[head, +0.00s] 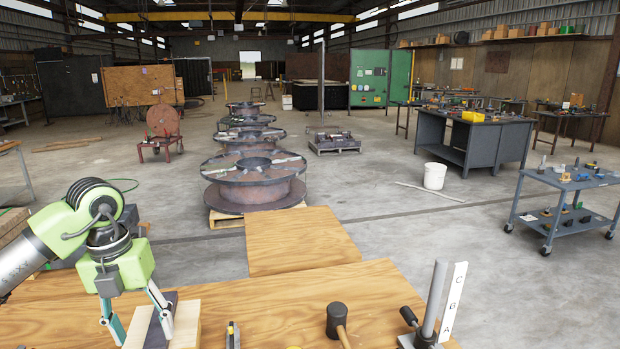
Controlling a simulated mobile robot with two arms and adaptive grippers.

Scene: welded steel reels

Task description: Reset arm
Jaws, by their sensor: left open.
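My left gripper (141,318) comes in from the left over the near wooden table (275,302). Its two fingers are spread apart and point down. They stand on either side of a dark strip and a light wood block (186,324) on the table. I cannot tell whether the fingers touch them. Nothing is visibly held. My right gripper is not in view.
A mallet (337,318) and a post with a white lettered plate (453,302) stand on the table to the right. Large steel reels (254,180) sit beyond it. A white bucket (434,176) and a blue-grey cart (565,190) are at right. Open concrete floor lies between.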

